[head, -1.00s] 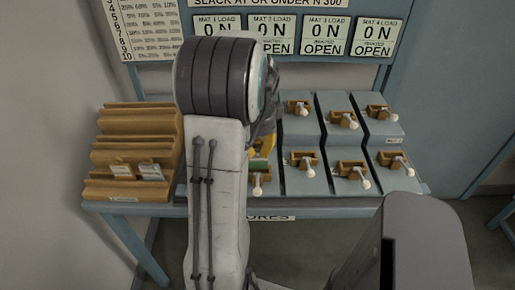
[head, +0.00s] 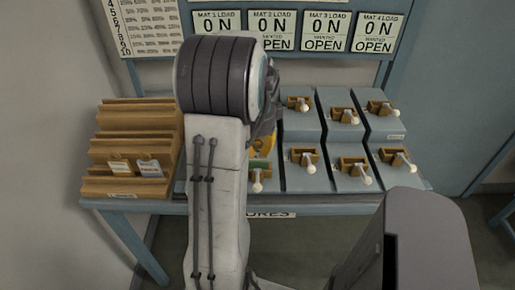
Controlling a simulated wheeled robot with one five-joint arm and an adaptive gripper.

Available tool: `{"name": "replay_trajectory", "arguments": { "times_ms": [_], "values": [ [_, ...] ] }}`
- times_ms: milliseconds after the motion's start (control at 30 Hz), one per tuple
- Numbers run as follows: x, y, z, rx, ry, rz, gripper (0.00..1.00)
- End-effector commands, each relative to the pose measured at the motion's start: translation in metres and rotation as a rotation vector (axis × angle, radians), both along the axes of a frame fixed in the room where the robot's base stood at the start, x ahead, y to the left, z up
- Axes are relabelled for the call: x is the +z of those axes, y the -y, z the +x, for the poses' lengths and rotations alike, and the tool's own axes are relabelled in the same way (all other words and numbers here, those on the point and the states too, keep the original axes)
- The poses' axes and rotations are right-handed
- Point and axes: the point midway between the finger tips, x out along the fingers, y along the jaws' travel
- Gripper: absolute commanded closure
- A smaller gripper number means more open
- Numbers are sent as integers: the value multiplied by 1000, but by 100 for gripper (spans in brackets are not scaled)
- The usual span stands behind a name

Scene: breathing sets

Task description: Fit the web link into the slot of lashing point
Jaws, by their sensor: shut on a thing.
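My gripper (head: 265,138) is mostly hidden behind my own arm; only a dark edge and a yellow-orange part show to its right. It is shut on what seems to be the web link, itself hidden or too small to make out. Just below is a brown lashing point (head: 256,177) with a white-knobbed lever, at the front left of the grey stepped blocks. A green piece (head: 260,163) shows at its top; I cannot tell whether it sits in the slot. Other lashing points stand to the right, such as this front one (head: 303,157), with open-topped brown bodies.
A stepped wooden rack (head: 130,143) with two pale tags (head: 149,168) stands at the table's left. More lashing points (head: 343,115) fill the back row. Load signs (head: 323,32) reading 0 N and OPEN hang behind. The blue table's front edge (head: 150,207) runs below.

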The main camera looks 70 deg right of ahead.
Motion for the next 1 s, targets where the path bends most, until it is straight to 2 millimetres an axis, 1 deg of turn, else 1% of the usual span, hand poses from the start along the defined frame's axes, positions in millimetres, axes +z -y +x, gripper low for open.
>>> {"name": "replay_trajectory", "arguments": {
  "times_ms": [800,833,1000],
  "values": [
    [-18,0,0,0,0,-1,100],
    [-18,0,0,0,0,-1,81],
    [-17,0,0,0,0,-1,66]
  ]
}}
